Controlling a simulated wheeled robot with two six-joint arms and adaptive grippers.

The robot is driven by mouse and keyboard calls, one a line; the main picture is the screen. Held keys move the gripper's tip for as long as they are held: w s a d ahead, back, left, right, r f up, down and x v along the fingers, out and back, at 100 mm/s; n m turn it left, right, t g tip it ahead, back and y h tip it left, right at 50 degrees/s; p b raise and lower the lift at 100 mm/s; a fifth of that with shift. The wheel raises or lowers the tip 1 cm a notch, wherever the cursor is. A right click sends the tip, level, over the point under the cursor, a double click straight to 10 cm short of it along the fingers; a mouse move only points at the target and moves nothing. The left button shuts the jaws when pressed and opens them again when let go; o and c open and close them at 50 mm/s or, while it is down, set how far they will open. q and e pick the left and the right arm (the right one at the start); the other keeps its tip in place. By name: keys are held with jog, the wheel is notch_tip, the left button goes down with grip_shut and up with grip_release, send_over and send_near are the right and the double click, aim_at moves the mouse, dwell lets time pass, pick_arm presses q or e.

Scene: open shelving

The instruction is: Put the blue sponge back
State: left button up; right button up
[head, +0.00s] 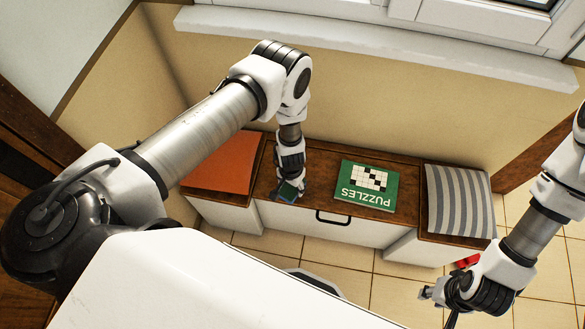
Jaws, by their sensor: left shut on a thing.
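The blue sponge (288,193) shows as a small dark blue block at the tip of my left gripper (289,184). My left gripper points down and is shut on it, covering part of it. They are over the brown top of the low bench (322,160), near its front edge, between the orange cushion and the green puzzle book. I cannot tell whether the sponge touches the wood. My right gripper (437,306) is at the lower right, in front of the bench and away from it, with its fingers apart and nothing visible between them.
An orange cushion (222,162) lies on the bench's left end. A green puzzle book (367,187) lies right of the sponge, and a striped cushion (458,201) is on the right end. A red object (467,261) is low at the right. A white sill (380,47) runs above.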

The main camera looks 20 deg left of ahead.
pick_arm(q)
jog(key=shift+w+a+f+b, duration=0.25)
jog(key=shift+w+b, duration=0.45)
jog(key=shift+b, duration=1.95)
jog(key=shift+w+a+f+b, duration=0.3)
jog(key=shift+w+b, duration=0.4)
jog(key=shift+b, duration=2)
jog(key=shift+w+a+f+b, duration=0.25)
jog(key=shift+w+b, duration=0.45)
jog(key=shift+b, duration=1.95)
jog(key=w+b, duration=0.1)
jog(key=w+a+b, duration=0.1)
jog(key=w+b, duration=0.1)
jog(key=b, duration=0.1)
jog(key=shift+a+r, duration=0.2)
jog(key=shift+r, duration=0.1)
notch_tip(320, 180, down, 3)
jog(key=b, duration=0.3)
jog(key=shift+w+a+f+b, duration=0.15)
jog(key=shift+f+b, duration=0.05)
jog(key=shift+b, duration=0.2)
jog(key=shift+r, duration=0.25)
jog(key=shift+c, duration=0.4)
jog(key=o, duration=1.1)
jog(key=shift+f, duration=0.2)
jog(key=shift+r, duration=0.15)
